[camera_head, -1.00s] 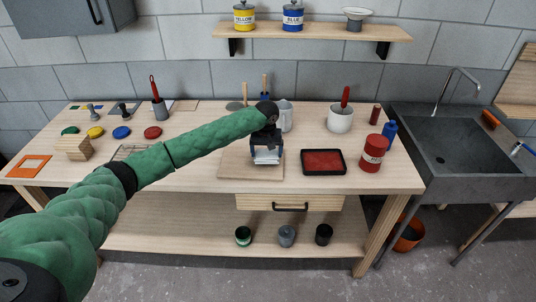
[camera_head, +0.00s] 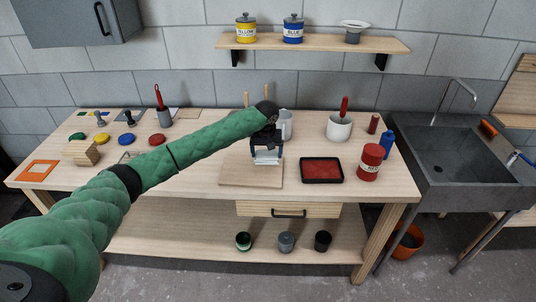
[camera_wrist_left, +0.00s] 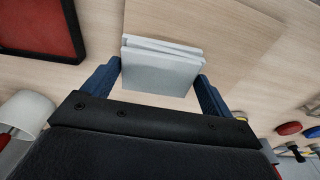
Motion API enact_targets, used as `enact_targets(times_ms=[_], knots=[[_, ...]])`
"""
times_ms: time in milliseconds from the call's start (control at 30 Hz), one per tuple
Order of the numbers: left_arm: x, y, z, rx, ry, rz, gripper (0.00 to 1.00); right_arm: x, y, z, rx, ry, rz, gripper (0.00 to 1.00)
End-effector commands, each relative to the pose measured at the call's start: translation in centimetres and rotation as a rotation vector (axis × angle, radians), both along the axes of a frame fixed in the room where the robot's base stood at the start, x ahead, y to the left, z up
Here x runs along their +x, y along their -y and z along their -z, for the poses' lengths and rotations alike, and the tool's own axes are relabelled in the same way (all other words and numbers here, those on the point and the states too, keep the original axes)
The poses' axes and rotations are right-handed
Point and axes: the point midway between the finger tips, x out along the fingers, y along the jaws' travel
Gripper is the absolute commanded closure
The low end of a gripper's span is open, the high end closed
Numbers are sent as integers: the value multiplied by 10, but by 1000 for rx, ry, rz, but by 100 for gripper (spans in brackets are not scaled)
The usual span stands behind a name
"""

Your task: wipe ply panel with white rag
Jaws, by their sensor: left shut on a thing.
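The ply panel (camera_head: 238,175) is a pale square board lying flat on the bench, left of the red tray; it also shows in the left wrist view (camera_wrist_left: 225,22). My left gripper (camera_head: 266,157) is over the panel's right part. It is shut on the white rag (camera_head: 267,155), a folded pad that fills the space between the fingers in the left wrist view (camera_wrist_left: 160,70). I cannot tell whether the rag touches the panel. My right gripper is in neither view.
A black tray with red paint (camera_head: 322,170) lies right of the panel. Coloured discs and a wooden block (camera_head: 84,154) lie at the left. A sink (camera_head: 455,150) adjoins the bench.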

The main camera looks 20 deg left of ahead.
Motion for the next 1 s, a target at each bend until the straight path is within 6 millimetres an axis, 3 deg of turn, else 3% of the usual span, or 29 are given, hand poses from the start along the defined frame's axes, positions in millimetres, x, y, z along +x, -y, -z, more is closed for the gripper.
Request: enact_targets(times_ms=[100, 233, 567, 1000], knots=[[4, -6, -15, -1, 1, -3, 33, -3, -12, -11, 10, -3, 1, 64], [6, -10, -21, 0, 0, -3, 33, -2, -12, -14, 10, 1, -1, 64], [7, -11, -21, 0, 0, -2, 33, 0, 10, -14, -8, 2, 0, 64], [7, -12, -20, 0, 0, -1, 33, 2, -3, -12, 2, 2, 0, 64]])
